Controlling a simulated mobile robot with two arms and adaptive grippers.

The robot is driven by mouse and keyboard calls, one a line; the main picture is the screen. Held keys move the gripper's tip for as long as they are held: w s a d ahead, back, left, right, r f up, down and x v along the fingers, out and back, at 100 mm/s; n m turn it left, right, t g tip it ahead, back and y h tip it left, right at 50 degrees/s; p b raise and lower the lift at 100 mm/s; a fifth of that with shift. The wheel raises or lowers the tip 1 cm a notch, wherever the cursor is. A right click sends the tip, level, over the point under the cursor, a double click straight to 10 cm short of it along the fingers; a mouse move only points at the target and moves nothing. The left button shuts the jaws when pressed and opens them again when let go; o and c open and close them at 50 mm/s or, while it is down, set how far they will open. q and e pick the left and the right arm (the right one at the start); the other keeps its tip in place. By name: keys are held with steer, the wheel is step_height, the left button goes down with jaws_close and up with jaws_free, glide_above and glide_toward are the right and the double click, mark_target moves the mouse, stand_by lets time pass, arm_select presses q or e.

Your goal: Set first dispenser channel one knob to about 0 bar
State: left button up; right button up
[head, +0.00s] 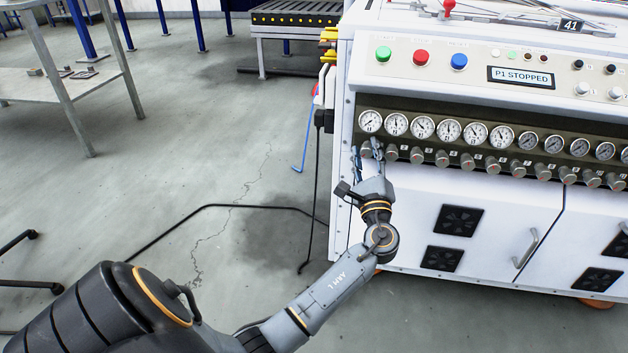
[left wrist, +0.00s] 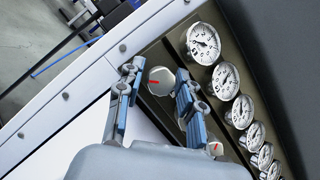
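The white dispenser cabinet has a dark panel with a row of round gauges and a row of grey knobs below. The first gauge (head: 370,121) is at the panel's left end and shows large in the left wrist view (left wrist: 203,43); its value is too small to read surely. Finger contact is not clear. My right gripper is not in view.
More knobs (head: 417,156) sit close to the right of the gripper. Above are green, red and blue buttons and a display (head: 520,77) reading "P1 STOPPED". Cabinet doors (head: 480,220) lie below. A black cable (head: 240,206) runs over the open floor at left.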

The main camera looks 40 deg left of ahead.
arm_select(q)
steer(key=m+t+h+p, duration=0.1)
steer(key=m, duration=0.2)
steer(key=m+t+h+p, duration=0.1)
steer(key=m+p, duration=0.1)
steer(key=m, duration=0.2)
steer(key=r+m+t+h+p, duration=0.1)
steer(key=m+t+h, duration=0.1)
steer(key=m, duration=0.2)
steer(key=shift+a, duration=0.1)
steer(key=s+d+f+m+p, duration=0.1)
steer(key=s+d+f, duration=0.2)
steer(key=s, duration=0.3)
steer(key=s+d+f+p, duration=0.1)
steer(key=s+d+f, duration=0.2)
steer(key=s+d, duration=0.15)
steer(key=s+a+f+n+g+h+p, duration=0.3)
steer(key=f+n+g+p, duration=0.2)
steer(key=f+p, duration=0.5)
steer(key=s+f+n+g+h+p, duration=0.3)
steer(key=s+f+n+g+p, duration=0.2)
steer(key=s+f, duration=0.4)
steer(key=shift+s+d+f+n+g+p, duration=0.3)
steer(key=shift+d+f+g+p, duration=0.1)
steer(key=shift+f+p, duration=0.4)
steer(key=shift+r, duration=0.1)
